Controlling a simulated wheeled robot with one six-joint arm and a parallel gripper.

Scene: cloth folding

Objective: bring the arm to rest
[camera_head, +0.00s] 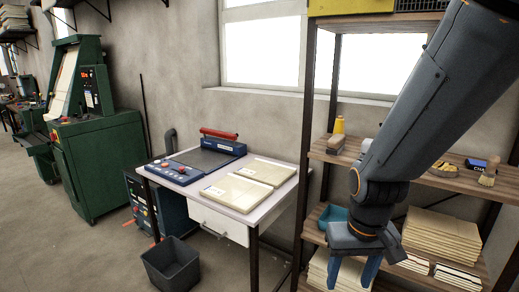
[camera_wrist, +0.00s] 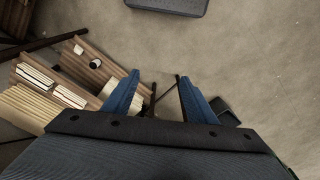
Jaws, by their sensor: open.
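My gripper (camera_head: 350,272) hangs at the lower right of the head view, in front of the wooden shelf unit. Its two blue fingers point down and stand apart with nothing between them. In the wrist view my gripper (camera_wrist: 158,92) shows both blue fingers spread, with bare floor and a thin dark bar beyond the gap. My dark grey arm comes down from the upper right of the head view and hides part of the shelves. No cloth shows in either view.
The shelf unit (camera_head: 318,155) holds stacked pale sheets (camera_head: 440,232), a brush and a yellow spool. To its left, a table (camera_head: 262,212) carries a blue press (camera_head: 212,155) and pale folded pieces. A dark bin (camera_head: 171,265) stands on the floor. Floor at the lower left is clear.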

